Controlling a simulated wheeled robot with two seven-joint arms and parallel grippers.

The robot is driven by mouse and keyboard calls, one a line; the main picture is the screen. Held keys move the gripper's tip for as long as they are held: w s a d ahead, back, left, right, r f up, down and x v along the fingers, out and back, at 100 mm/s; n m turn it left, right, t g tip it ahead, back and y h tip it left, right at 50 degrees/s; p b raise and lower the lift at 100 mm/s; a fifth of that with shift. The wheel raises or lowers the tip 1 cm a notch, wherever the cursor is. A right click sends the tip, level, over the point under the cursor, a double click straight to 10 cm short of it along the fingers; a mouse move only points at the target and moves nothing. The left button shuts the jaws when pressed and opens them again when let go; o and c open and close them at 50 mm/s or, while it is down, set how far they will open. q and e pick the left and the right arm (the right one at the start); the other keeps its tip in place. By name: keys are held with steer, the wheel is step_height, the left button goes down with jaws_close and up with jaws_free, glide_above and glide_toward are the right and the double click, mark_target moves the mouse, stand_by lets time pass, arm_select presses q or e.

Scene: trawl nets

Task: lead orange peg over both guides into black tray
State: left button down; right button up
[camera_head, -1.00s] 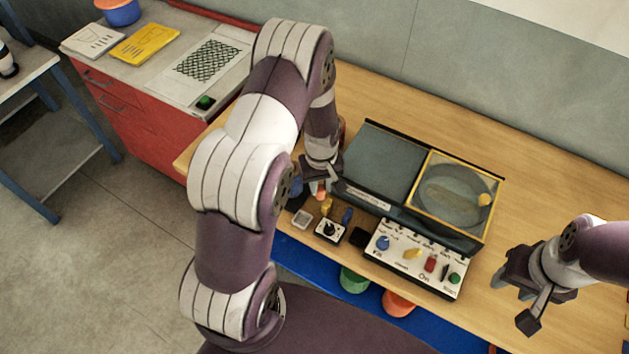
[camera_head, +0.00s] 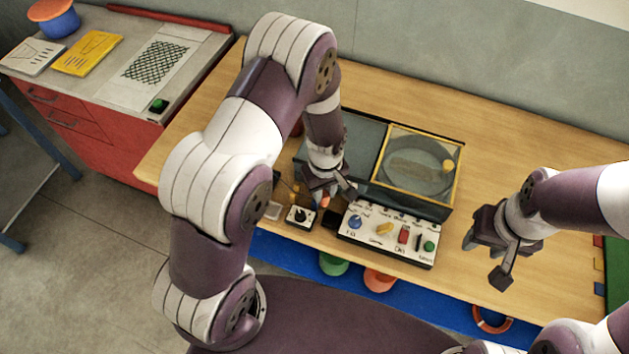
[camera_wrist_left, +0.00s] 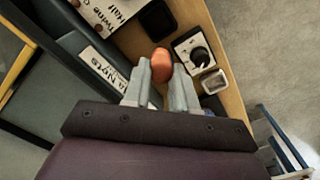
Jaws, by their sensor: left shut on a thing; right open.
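My left gripper (camera_head: 326,198) is shut on the orange peg (camera_head: 325,202), above the front of the bench. In the left wrist view the orange peg (camera_wrist_left: 161,63) shows between the fingertips (camera_wrist_left: 161,80). The small black tray (camera_wrist_left: 157,19) lies just beyond the peg in that view; in the head view the black tray (camera_head: 331,218) is just below the gripper. The two guides are not clearly seen; the left arm and gripper cover much of that spot. My right gripper (camera_head: 487,262) is open and empty over the right of the bench.
A knob box (camera_head: 300,216) and a small pale dish (camera_head: 273,210) stand left of the black tray. A control panel (camera_head: 388,234) is to its right. A dark console with a yellow-framed round window (camera_head: 420,168) stands behind. Bare wood lies to the right.

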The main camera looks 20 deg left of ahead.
arm_select(q)
steer(key=s+d+f+b, duration=0.1)
steer(key=d+f+b, duration=0.1)
steer(key=f, duration=0.1)
steer(key=shift+s+d, duration=0.35)
steer(key=shift+d, duration=0.05)
steer(key=shift+f+b, duration=0.7)
steer(key=shift+f, duration=0.2)
steer(key=shift+f, duration=0.2)
steer(key=c, duration=0.8)
jaws_free()
steer(key=shift+r, duration=0.1)
steer(key=shift+w+r, duration=0.15)
steer(key=shift+r, duration=0.2)
step_height(320, 180, up, 12)
steer(key=shift+f+b, duration=0.1)
steer(key=shift+b, duration=0.75)
